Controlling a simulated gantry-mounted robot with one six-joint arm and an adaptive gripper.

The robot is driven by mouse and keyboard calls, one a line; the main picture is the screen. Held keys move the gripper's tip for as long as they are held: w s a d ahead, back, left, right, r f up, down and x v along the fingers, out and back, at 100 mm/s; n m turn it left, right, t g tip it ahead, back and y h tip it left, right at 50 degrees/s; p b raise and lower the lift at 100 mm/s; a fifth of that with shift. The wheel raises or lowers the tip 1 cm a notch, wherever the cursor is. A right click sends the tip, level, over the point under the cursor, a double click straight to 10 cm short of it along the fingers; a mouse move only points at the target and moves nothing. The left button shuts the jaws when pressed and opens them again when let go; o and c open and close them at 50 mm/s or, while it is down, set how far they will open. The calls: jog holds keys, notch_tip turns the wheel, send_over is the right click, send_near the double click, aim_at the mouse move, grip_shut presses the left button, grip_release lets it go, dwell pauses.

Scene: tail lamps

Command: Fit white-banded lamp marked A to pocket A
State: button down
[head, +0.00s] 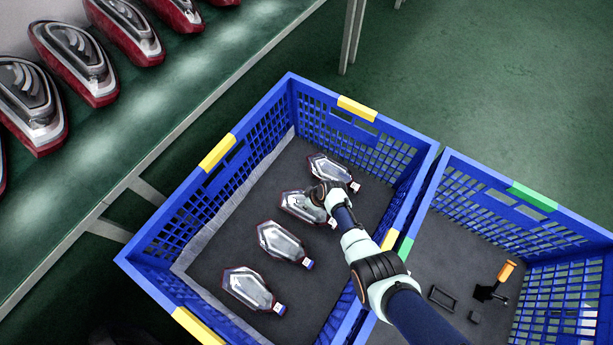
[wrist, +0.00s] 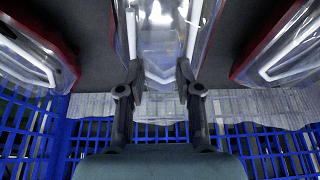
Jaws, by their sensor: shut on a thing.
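Several clear lamps with dark red rims lie in a row in the yellow-tabbed blue crate (head: 220,152). My gripper (head: 318,193) is down in this crate, shut on the second lamp from the far end (head: 298,207). The held lamp's tip looks pale, but no letter on it is readable. In the wrist view, my gripper's two fingers (wrist: 157,88) sit on either side of the clear lamp (wrist: 160,35). The far lamp (head: 326,167) is close beside my gripper, and the near ones (head: 280,243) (head: 247,288) show blue tips. I see no pocket marked A.
A second blue crate with green tabs (head: 532,197) stands at the right, holding an orange-handled tool (head: 506,271) and a black frame (head: 441,298). A green bench at the left bears several larger red-backed lamps (head: 75,62). Crate walls surround my gripper.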

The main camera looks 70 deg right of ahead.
notch_tip(320, 180, up, 20)
jog(key=p, duration=1.2)
jog(key=shift+r+p, duration=0.2)
jog(key=shift+p, duration=0.15)
jog(key=shift+r, duration=0.1)
